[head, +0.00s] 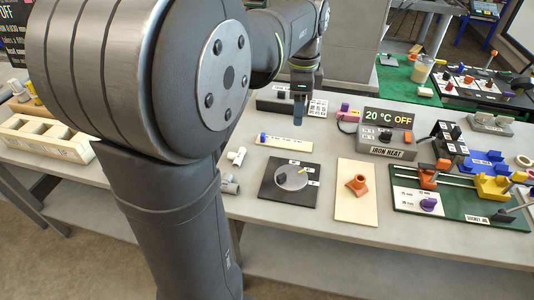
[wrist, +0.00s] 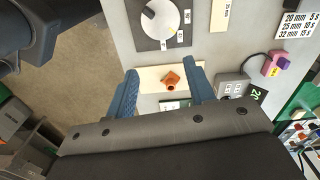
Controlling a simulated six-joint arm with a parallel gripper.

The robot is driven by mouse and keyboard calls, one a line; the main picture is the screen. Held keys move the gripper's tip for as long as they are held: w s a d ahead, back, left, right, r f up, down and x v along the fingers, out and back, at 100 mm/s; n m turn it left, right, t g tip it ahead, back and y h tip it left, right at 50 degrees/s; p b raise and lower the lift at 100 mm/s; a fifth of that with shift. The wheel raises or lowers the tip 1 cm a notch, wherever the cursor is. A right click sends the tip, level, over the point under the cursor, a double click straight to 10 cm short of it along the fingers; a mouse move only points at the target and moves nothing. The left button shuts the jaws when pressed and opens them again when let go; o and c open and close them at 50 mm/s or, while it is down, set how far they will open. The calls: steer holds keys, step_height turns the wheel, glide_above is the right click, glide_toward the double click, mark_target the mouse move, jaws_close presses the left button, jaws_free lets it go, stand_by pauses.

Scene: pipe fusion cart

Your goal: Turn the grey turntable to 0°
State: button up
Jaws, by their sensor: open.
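The grey turntable (head: 291,177) is a round disc on a black square plate (head: 270,199) on the bench. It carries a yellow mark and a dark block, and small white labels sit around it, too small to read. In the wrist view the turntable (wrist: 158,20) is at the top, beyond the fingertips. My gripper (head: 299,108) is above the back of the bench, behind the turntable and apart from it. In the wrist view my gripper (wrist: 161,75) has its two blue fingers wide apart with nothing held between them.
An orange fitting (head: 357,184) stands on a pale board (head: 355,208) right of the turntable. A heater box (head: 388,140) reading 20 °C OFF is behind it. Grey-white pipe fittings (head: 236,156) lie left. A pale strip (head: 283,143) with a blue piece lies behind the turntable.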

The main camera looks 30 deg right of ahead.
mark_target(282, 175)
steer(key=a+f+n, duration=0.1)
steer(key=f+n, duration=0.6)
steer(key=n, duration=0.1)
steer(key=a+f+n, duration=0.1)
steer(key=f+n, duration=0.6)
steer(key=n, duration=0.2)
steer(key=a+f+n, duration=0.1)
steer(key=f+n, duration=0.6)
steer(key=n, duration=0.1)
steer(key=shift+w+a+f, duration=0.1)
steer(key=shift+a+f, duration=0.15)
steer(key=shift+f, duration=0.05)
steer(key=c, duration=1)
